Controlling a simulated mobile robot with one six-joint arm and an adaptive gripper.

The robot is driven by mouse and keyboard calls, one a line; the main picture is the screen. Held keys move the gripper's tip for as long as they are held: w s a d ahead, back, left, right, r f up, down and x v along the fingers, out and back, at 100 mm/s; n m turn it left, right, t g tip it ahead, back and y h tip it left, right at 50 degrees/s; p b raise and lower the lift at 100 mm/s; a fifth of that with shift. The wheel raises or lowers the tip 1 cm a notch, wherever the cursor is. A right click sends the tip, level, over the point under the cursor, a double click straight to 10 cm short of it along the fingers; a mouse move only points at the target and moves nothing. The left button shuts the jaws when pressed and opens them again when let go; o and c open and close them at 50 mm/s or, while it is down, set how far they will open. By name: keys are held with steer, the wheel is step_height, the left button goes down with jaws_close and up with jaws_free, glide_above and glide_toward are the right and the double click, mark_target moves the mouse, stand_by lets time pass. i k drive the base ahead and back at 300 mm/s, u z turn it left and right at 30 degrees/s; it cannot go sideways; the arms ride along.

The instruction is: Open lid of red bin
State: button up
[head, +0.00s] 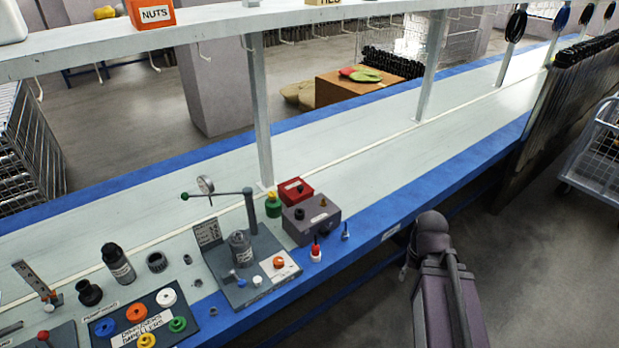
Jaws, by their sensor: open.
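A small red bin (293,189) sits on the bench near the middle of the view, behind a grey box (312,220). Its top looks covered, with a small dark knob or handle on it; it is too small to tell more about the lid. The grey box hides part of its front. My gripper is not in view; only a dark part of my arm shows at the lower right, in front of the bench edge.
A green container with a yellow top (273,205) stands left of the red bin. A grey fixture (242,262) and a red-and-white bottle (316,250) stand nearby. A shelf post (260,110) rises behind. The bench to the right (400,170) is clear. An orange-red NUTS bin (152,14) sits on the shelf.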

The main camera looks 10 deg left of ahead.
mark_target(295, 185)
steer(key=u, duration=0.05)
steer(key=i, duration=1.15)
steer(key=u, duration=0.35)
